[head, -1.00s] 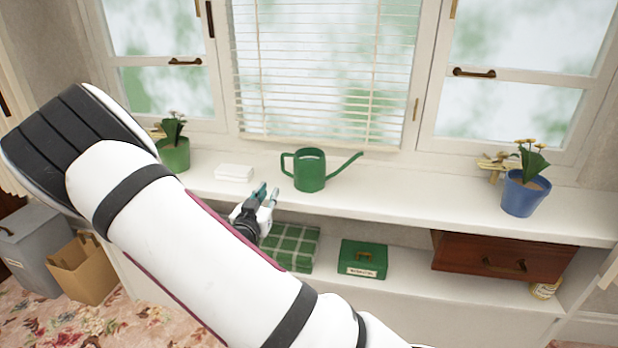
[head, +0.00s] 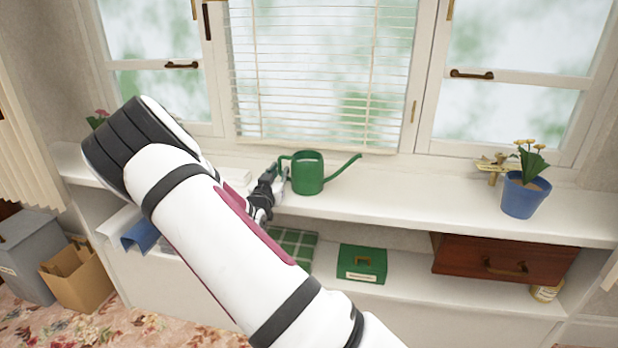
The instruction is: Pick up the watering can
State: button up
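The green watering can (head: 308,178) stands upright on the white windowsill shelf (head: 420,205), its spout pointing right and its handle on the left. My gripper (head: 281,173) is at the left side of the can, by its handle. The fingertips overlap the handle in this view. I cannot tell whether they touch it or have closed around it. Part of the handle is hidden by the gripper.
A blue pot (head: 524,196) with a yellow-flowered plant stands at the right of the shelf, beside a small brass-coloured object (head: 493,168). Below are a green box (head: 362,264), a green checked box (head: 297,246) and a brown drawer (head: 500,261).

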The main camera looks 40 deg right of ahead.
jog(key=shift+w+d, duration=0.4)
jog(key=shift+d, duration=0.1)
grip_shut()
jog(key=shift+r, duration=0.15)
